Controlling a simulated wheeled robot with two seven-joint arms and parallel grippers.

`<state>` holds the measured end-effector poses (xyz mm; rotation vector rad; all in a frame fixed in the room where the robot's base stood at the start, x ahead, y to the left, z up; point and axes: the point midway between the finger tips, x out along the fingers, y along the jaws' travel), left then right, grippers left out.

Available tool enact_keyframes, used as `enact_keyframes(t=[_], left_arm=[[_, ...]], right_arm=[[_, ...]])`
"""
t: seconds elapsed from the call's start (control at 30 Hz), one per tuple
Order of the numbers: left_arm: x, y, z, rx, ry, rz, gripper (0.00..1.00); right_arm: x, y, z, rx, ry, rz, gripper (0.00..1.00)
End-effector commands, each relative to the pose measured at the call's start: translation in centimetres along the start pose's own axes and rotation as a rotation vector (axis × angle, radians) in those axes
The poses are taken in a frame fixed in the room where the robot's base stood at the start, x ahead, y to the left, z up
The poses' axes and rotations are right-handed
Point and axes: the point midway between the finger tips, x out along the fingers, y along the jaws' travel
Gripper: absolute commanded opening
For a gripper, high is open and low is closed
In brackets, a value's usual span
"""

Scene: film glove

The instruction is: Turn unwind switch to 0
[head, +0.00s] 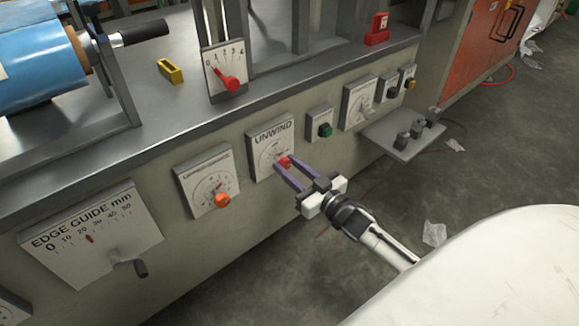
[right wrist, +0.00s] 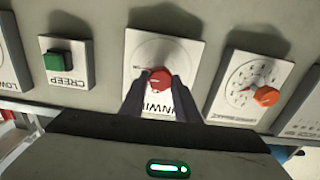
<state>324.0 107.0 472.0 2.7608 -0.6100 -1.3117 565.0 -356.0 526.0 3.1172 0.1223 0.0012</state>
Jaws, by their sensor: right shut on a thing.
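The unwind switch is a red knob (head: 284,162) on a white plate labelled UNWIND (head: 262,150) on the machine's front panel. My right gripper (head: 284,166) reaches it from the lower right, its two purple fingers on either side of the knob. In the right wrist view the red knob (right wrist: 159,80) sits between the two dark fingertips (right wrist: 160,90), which are shut on it. The fingers hide part of the plate's lettering, and the dial marks are too small to read. My left gripper is not in view.
An orange knob (head: 222,201) on another dial plate is left of UNWIND; a green CREEP button (head: 325,130) is right of it. A grey shelf (head: 385,140) with small levers juts out further right. The EDGE GUIDE plate (head: 90,235) is far left.

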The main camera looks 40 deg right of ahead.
Motion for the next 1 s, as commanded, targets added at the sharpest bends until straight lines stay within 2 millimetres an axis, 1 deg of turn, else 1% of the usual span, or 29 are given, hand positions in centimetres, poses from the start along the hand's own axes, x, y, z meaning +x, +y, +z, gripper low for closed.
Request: enact_keyframes(t=[0.2,0.37,0.7,1.0], left_arm=[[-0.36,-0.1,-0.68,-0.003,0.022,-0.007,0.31],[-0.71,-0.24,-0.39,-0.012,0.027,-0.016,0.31],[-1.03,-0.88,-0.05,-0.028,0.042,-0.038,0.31],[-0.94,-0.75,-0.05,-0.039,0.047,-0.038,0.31]], right_arm=[[-0.03,0.0,-0.07,-0.096,-0.001,0.002,0.07],[-0.03,-0.08,-0.09,-0.219,0.0,0.001,0.07],[-0.06,-0.21,0.07,-0.543,-0.001,0.001,0.07],[-0.07,-0.29,0.26,-0.827,-0.002,0.0,0.07]])
